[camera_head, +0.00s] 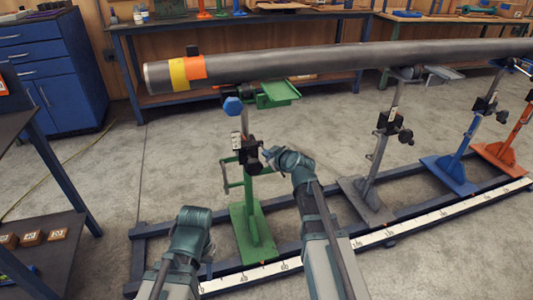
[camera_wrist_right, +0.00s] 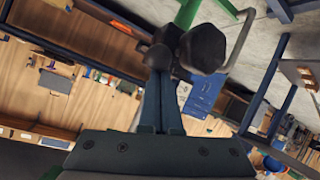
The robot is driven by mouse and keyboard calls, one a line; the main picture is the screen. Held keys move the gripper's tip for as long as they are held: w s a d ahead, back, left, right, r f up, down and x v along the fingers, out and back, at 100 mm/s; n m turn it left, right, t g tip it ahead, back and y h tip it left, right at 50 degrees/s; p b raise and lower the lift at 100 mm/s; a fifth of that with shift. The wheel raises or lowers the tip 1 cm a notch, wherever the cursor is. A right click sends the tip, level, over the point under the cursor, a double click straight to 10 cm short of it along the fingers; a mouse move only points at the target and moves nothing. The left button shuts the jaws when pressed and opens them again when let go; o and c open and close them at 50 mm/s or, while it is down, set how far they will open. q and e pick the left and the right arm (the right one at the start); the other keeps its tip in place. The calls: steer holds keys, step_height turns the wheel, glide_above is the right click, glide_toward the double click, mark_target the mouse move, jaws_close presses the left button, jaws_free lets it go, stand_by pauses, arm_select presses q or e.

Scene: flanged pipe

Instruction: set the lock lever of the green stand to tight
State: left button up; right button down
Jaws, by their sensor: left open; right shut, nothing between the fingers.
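The green stand (camera_head: 252,215) rises from the floor rail, with a dark clamp block (camera_head: 247,148) and knob on its post. A blue hexagonal knob (camera_head: 233,106) sits higher on it. I cannot tell the lock lever's setting. My right gripper (camera_head: 267,154) is shut and empty, its tips close beside the clamp. In the right wrist view the shut fingers (camera_wrist_right: 159,85) reach the dark clamp parts, and a dark knob (camera_wrist_right: 203,48) is just right of the tips. Whether they touch is unclear. My left gripper (camera_head: 207,247) is low at the left, open, its fingers hardly showing, away from the stand.
A long grey pipe (camera_head: 340,61) with yellow and orange bands lies across the stands. Grey (camera_head: 372,200), blue (camera_head: 450,172) and orange (camera_head: 498,155) stands follow to the right on the blue rail with a scale (camera_head: 415,227). A dark shelf (camera_head: 40,250) stands at left.

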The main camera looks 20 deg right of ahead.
steer(key=shift+s+f+b, duration=0.2)
steer(key=shift+f+b, duration=0.4)
steer(key=shift+f, duration=0.15)
steer(key=shift+s+f+b, duration=0.2)
steer(key=shift+f+b, duration=0.35)
steer(key=shift+f, duration=0.2)
step_height(320, 180, up, 4)
steer(key=w+a+p, duration=0.1)
steer(key=a+p, duration=0.1)
steer(key=p, duration=0.2)
steer(key=s+d, duration=0.2)
steer(key=s, duration=0.7)
steer(key=shift+s+f, duration=0.2)
steer(key=shift+s, duration=0.2)
